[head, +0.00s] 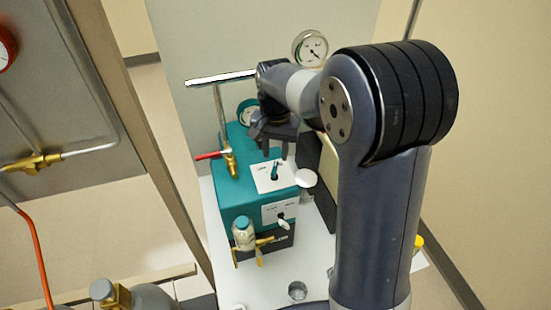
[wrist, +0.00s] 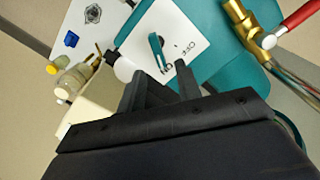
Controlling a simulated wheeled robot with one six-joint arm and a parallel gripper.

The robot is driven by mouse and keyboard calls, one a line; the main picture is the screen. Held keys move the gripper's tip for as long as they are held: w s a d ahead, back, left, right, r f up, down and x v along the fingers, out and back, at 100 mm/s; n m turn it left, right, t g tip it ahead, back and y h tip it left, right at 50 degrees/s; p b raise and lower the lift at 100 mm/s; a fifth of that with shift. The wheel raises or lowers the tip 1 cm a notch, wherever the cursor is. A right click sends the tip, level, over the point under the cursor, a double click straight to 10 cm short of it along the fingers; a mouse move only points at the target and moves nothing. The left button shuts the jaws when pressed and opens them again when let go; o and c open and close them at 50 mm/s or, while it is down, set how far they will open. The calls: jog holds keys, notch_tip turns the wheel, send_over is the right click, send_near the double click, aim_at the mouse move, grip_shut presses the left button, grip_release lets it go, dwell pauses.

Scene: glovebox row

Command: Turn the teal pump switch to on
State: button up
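The teal pump box (head: 234,192) stands on a white surface. On its top is a white plate (head: 262,185) with a small teal switch lever (head: 275,172). In the wrist view the lever (wrist: 156,49) stands on the plate beside printed "OFF" and "ON" labels; the lever's lower end in the picture is near "ON". I cannot tell which setting it is in. My gripper (head: 273,152) is above and behind the plate, fingers pointing down and apart, with nothing between them. In the wrist view the fingertips (wrist: 161,72) are close to the lever; contact is not visible.
A brass valve with a red handle (head: 208,156) rises at the box's left edge. A second white plate with a pale knob (head: 283,224) is on the front. A small bottle (head: 243,235) stands before the box. A round gauge (head: 310,48) is behind.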

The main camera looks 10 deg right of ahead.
aim_at(275, 164)
notch_tip(275, 164, up, 7)
dwell(0.3)
jog(key=shift+f, duration=0.25)
notch_tip(275, 164, down, 10)
jog(key=shift+f, duration=0.25)
dwell(0.5)
dwell(0.4)
